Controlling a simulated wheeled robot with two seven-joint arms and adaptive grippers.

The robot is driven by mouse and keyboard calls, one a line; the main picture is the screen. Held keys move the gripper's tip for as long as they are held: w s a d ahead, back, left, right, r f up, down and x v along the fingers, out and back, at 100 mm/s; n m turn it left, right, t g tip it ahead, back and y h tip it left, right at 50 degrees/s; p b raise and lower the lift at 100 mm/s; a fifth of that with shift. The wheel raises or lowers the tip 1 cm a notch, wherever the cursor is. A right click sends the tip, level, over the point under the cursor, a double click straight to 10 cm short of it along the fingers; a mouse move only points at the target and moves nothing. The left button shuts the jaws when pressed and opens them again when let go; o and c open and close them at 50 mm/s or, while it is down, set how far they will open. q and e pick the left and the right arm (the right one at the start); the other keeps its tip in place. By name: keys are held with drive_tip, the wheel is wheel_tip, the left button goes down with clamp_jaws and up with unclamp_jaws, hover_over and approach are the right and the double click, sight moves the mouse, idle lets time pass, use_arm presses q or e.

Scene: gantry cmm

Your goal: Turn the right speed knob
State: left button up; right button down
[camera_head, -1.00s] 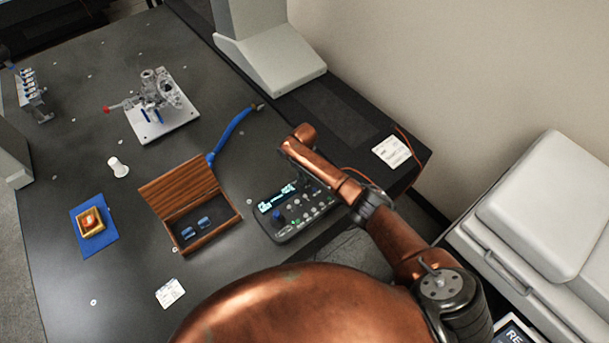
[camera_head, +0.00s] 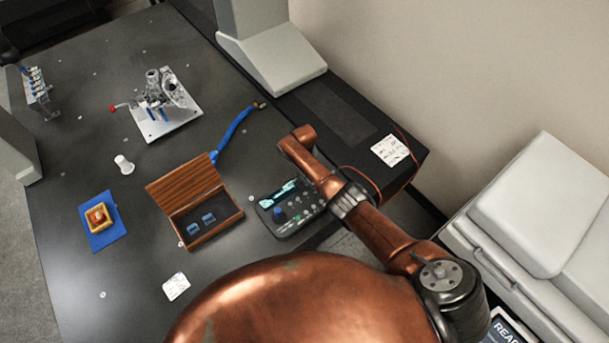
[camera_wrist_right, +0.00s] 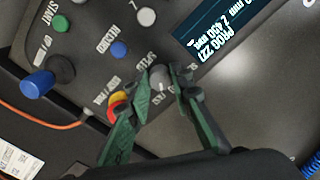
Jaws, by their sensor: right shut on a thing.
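The control box (camera_head: 270,228) lies near the table's right front edge in the head view, partly hidden by my right arm. In the right wrist view the control box (camera_wrist_right: 100,75) fills the upper left. A small grey knob (camera_wrist_right: 159,75) with a light pointer mark sits near the speed lettering. My right gripper (camera_wrist_right: 164,84) has its green fingers on either side of this knob and is shut on it. A red and yellow button (camera_wrist_right: 118,103) is partly hidden behind one finger. In the head view my right arm hides the gripper and this knob. My left gripper is in neither view.
A blue knob (camera_wrist_right: 37,83) and a green start button (camera_wrist_right: 61,23) stand on the control box, with a lit display (camera_wrist_right: 215,38). An open wooden case (camera_head: 208,233) lies left of the box. An orange cable (camera_head: 370,185) runs near the table edge.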

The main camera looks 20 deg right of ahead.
drive_tip(key=shift+m, duration=1.1)
drive_tip(key=shift+w, duration=0.1)
drive_tip(key=c, duration=1.7)
unclamp_jaws()
drive_tip(key=shift+c, duration=0.2)
wheel_tip(320, 180, up, 12)
